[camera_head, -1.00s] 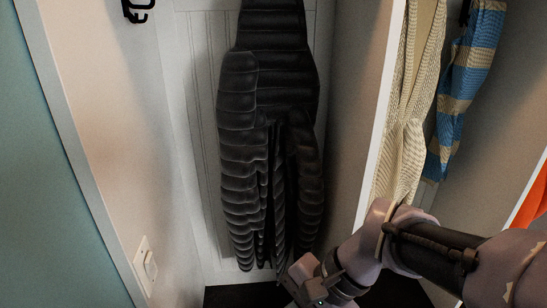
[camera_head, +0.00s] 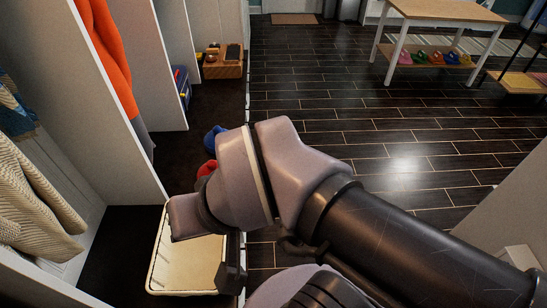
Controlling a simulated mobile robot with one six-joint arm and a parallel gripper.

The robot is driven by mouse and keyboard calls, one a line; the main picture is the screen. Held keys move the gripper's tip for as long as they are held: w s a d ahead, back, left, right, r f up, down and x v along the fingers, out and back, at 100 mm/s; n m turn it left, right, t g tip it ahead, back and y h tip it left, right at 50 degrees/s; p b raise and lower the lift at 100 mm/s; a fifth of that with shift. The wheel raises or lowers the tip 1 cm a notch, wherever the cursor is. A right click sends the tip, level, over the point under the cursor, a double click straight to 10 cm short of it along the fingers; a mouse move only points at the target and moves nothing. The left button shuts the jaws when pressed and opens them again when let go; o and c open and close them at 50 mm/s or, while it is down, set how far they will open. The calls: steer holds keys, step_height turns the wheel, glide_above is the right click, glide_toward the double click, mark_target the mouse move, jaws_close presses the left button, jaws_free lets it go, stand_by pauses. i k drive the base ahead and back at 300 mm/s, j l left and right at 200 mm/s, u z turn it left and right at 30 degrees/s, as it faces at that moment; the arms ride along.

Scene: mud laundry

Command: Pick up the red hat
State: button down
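A small red item (camera_head: 206,168), which may be the red hat, shows at the left edge of my arm, on the dark floor of the cubby row. My arm hides much of it, so its shape is unclear. My gripper (camera_head: 233,274) seems to be the dark piece at the lower left of my arm, seen over the right edge of a cream basket. My arm covers most of it, and I cannot see whether its fingers are apart. The red item is farther away than the gripper, and I see no contact between them.
A blue item (camera_head: 213,138) lies just beyond the red one. The cream basket (camera_head: 158,270) stands in the near cubby. White partitions (camera_head: 130,140) divide the cubbies, with an orange garment (camera_head: 108,55) hanging. A table (camera_head: 445,10) stands far right. The dark plank floor (camera_head: 330,100) between is clear.

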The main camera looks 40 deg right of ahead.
mark_target(209, 166)
steer(key=z, duration=0.55)
steer(key=i+l+u, duration=0.45)
steer(key=l, duration=0.15)
steer(key=i+l+u, duration=0.45)
steer(key=l, duration=0.25)
steer(key=l+u, duration=0.25)
steer(key=i+l+u, duration=0.2)
steer(key=l, duration=0.35)
steer(key=l+u, duration=0.25)
steer(key=l, duration=0.15)
